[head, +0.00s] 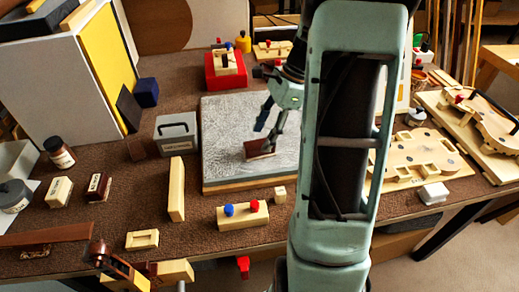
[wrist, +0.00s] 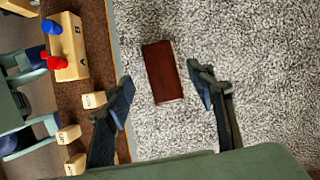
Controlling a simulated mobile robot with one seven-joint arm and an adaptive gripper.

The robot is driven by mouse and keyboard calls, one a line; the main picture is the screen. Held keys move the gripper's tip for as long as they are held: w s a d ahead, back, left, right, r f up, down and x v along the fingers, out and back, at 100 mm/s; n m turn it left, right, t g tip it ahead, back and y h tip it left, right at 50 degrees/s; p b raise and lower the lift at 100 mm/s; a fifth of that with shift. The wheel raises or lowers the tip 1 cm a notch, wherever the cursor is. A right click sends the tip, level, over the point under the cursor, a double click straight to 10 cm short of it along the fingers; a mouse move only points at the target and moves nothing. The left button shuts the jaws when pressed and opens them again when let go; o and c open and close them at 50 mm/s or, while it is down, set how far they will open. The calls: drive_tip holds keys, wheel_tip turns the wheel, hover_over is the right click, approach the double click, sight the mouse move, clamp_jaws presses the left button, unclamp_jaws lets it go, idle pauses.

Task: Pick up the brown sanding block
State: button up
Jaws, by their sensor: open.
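The brown sanding block (head: 260,148) is a small reddish-brown block lying flat on a grey speckled slab on the bench. In the wrist view the brown block (wrist: 163,71) lies ahead of and between the two fingers, apart from both. My gripper (head: 266,125) is open and empty, pointing down over the slab close to the block. In the wrist view my gripper (wrist: 160,92) shows a finger on each side with the block between their lines. Whether the fingertips reach down to the block's height cannot be told.
The grey slab (head: 225,125) is mostly bare around the block. A pale wooden block with blue and red knobs (head: 243,215) stands at its front edge, beside a small cube (head: 280,194). A grey metal box (head: 177,133) stands left; a red box (head: 226,78) stands behind.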

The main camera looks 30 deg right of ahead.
sight(259, 143)
drive_tip(key=x, duration=0.4)
drive_tip(key=shift+w+d+f+b, duration=0.1)
drive_tip(key=shift+f+b, duration=0.05)
drive_tip(key=shift+b, duration=0.25)
drive_tip(key=shift+c, duration=0.7)
drive_tip(key=c, duration=1.1)
drive_tip(key=shift+c, duration=0.2)
